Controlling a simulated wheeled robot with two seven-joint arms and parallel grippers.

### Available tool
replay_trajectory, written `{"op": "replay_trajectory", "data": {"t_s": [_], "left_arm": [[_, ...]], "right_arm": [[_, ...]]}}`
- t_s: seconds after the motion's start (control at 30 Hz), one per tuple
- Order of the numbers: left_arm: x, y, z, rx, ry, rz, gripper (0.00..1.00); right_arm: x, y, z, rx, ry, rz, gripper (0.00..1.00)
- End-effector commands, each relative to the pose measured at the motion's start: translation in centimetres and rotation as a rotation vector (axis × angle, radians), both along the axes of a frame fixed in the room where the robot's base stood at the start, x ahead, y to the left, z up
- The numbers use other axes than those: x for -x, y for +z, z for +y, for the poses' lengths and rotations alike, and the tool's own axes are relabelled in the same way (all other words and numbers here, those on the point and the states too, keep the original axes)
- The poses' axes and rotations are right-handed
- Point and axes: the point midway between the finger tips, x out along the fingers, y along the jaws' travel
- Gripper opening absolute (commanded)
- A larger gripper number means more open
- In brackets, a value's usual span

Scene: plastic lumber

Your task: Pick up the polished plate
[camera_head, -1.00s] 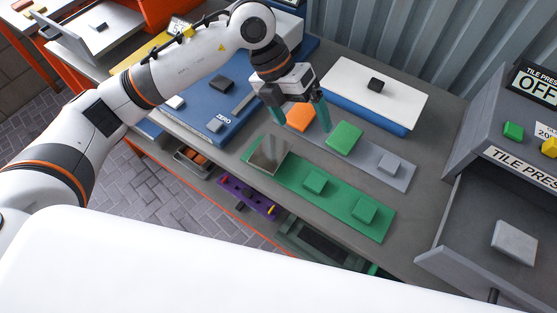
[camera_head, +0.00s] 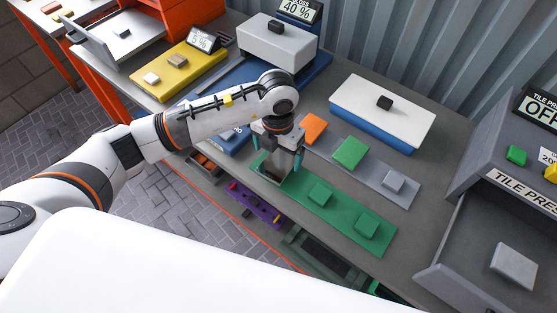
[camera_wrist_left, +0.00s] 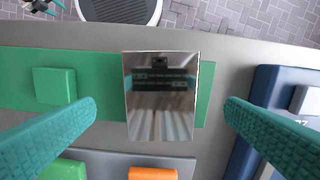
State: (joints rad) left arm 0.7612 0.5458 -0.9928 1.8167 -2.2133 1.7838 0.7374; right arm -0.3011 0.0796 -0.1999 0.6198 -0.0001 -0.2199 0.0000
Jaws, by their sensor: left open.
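The polished plate (camera_wrist_left: 160,120) is a mirror-like rectangle lying on the green mat (camera_wrist_left: 108,65) in the left wrist view. In the head view the plate (camera_head: 274,169) lies at the left end of the green mat (camera_head: 338,227), partly hidden by my left gripper. My left gripper (camera_head: 274,166) points down over the plate. Its teal fingers (camera_wrist_left: 161,110) are open, one on each side of the plate, with a gap to both of its edges.
Green tiles (camera_head: 320,194) sit on the same mat. A grey mat (camera_head: 408,187) beside it holds an orange tile (camera_head: 313,128), a green tile (camera_head: 350,152) and a grey tile (camera_head: 393,181). A white-topped blue box (camera_head: 360,100) stands behind. The tile press (camera_head: 500,180) is at right.

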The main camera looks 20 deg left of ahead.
Motion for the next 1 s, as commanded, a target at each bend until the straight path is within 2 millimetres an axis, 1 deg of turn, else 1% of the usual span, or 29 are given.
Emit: {"op": "replay_trajectory", "data": {"t_s": [0.03, 0.07, 0.13, 0.23, 0.33, 0.5, 0.83, 1.0], "left_arm": [[0.1, -0.5, 0.1, -0.002, 0.003, 0.007, 0.94], [0.1, -1.0, 0.1, -0.001, 0.002, 0.006, 0.94], [0.1, -2.2, 0.1, 0.0, 0.002, 0.004, 0.94], [0.0, -3.2, 0.1, 0.0, 0.001, 0.002, 0.94], [0.0, -3.6, 0.1, 0.0, 0.0, 0.001, 0.94], [0.0, -3.6, 0.1, 0.001, -0.001, 0.0, 0.94], [0.0, -3.6, 0.1, 0.001, 0.0, 0.0, 0.4], [-0.1, -3.5, 0.1, 0.001, 0.0, -0.001, 0.38]], "right_arm": [[0.0, 0.9, 0.0, 0.001, 0.001, 0.0, 0.47], [0.0, 1.1, -0.1, 0.001, 0.001, 0.0, 0.47], [-0.1, 1.3, -0.1, 0.001, 0.001, -0.001, 0.47], [-0.1, 1.4, -0.1, 0.002, 0.001, -0.001, 0.47], [-0.1, 1.4, -0.1, 0.002, 0.001, -0.001, 0.47], [-0.1, 1.3, -0.1, 0.001, 0.001, -0.001, 0.47], [-0.1, 1.4, -0.1, 0.001, 0.001, -0.001, 0.47], [-0.1, 1.4, -0.1, 0.001, 0.001, -0.001, 0.47]]}}
